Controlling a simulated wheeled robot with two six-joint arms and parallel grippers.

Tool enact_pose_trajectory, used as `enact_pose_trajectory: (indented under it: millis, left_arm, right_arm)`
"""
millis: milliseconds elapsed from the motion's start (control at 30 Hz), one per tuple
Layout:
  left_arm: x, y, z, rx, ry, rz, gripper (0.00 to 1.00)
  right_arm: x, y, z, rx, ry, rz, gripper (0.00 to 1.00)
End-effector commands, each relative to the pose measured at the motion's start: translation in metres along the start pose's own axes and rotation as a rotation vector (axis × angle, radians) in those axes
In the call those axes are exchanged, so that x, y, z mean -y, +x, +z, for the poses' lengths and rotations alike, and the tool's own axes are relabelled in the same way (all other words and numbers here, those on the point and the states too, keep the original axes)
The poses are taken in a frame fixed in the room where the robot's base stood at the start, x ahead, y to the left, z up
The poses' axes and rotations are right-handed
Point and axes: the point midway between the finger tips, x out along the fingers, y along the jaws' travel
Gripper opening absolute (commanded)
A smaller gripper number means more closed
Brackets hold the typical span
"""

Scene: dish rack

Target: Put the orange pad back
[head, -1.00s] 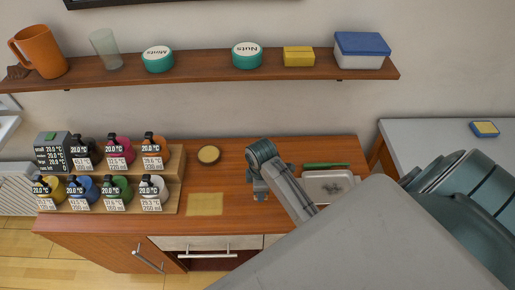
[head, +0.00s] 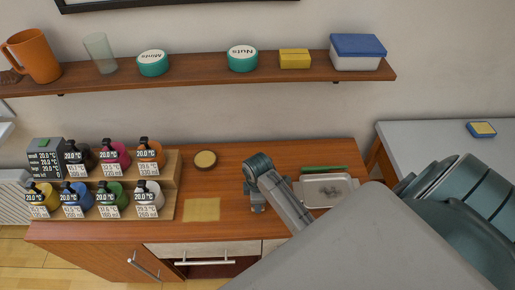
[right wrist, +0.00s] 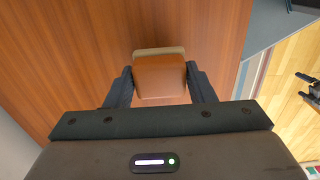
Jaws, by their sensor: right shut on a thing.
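The orange-brown pad (right wrist: 160,80), with a beige layer showing behind it, sits between the two fingers of my right gripper (right wrist: 160,88) in the right wrist view. The fingers press on its two sides. In the head view my right gripper (head: 257,207) is low over the wooden counter (head: 225,180), right of a flat yellowish square (head: 202,209). The pad is hidden behind the gripper there. I cannot tell whether the pad touches the counter.
A grey tray (head: 325,190) and a green strip (head: 323,169) lie to the right. A shelf (head: 205,78) with tubs hangs above.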

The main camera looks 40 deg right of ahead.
Motion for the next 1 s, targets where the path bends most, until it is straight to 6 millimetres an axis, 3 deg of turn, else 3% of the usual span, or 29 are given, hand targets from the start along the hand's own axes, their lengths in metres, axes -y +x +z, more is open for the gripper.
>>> enact_pose_trajectory:
  millis: [1000]
  left_arm:
    - [-0.002, 0.001, 0.003, 0.004, -0.001, 0.002, 0.99]
  right_arm:
    - [0.0, 0.017, 0.0, 0.0, 0.0, 0.0, 0.28]
